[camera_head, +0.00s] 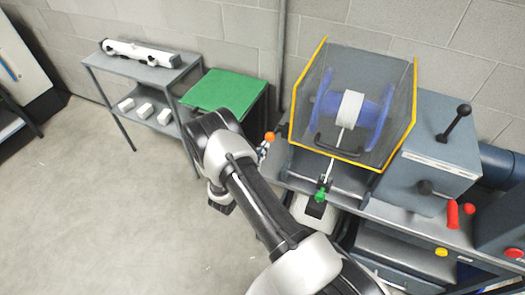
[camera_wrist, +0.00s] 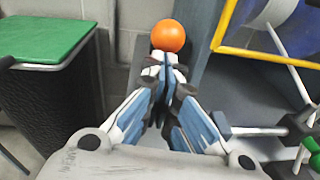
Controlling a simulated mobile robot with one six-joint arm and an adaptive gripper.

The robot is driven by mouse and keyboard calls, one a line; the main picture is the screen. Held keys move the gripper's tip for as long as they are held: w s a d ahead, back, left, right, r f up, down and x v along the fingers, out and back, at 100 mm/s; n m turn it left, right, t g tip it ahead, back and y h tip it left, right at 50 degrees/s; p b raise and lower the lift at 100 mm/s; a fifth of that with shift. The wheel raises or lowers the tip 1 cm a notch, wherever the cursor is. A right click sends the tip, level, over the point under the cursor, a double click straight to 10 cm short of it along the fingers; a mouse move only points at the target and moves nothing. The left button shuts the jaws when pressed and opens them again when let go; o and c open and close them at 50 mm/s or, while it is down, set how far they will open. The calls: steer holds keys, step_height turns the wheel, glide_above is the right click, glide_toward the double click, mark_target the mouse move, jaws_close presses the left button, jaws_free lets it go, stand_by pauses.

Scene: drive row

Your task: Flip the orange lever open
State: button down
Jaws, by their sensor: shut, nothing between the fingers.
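The orange lever shows as a round orange knob (camera_head: 270,136) at the left edge of the machine bench, left of the yellow-edged guard. In the wrist view the orange knob (camera_wrist: 168,35) is just beyond my fingertips, near the top centre. My gripper (camera_wrist: 165,66) is shut and empty, its fingertips right below the knob in the picture. I cannot tell whether they touch the lever. The lever's stem is mostly hidden behind the fingers. In the head view my gripper (camera_head: 264,149) is partly hidden by my arm.
A clear guard (camera_head: 413,95) with yellow edges covers a blue spool (camera_head: 372,115). A green-knobbed lever (camera_head: 320,195) is in front of it. A green-topped stand (camera_head: 224,91) is to the left. A grey box (camera_head: 432,150) with black knobs stands at right. Floor at left is clear.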

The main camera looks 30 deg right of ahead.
steer(key=shift+d+r+p, duration=0.1)
steer(key=shift+r+p, duration=0.3)
steer(key=shift+r, duration=0.15)
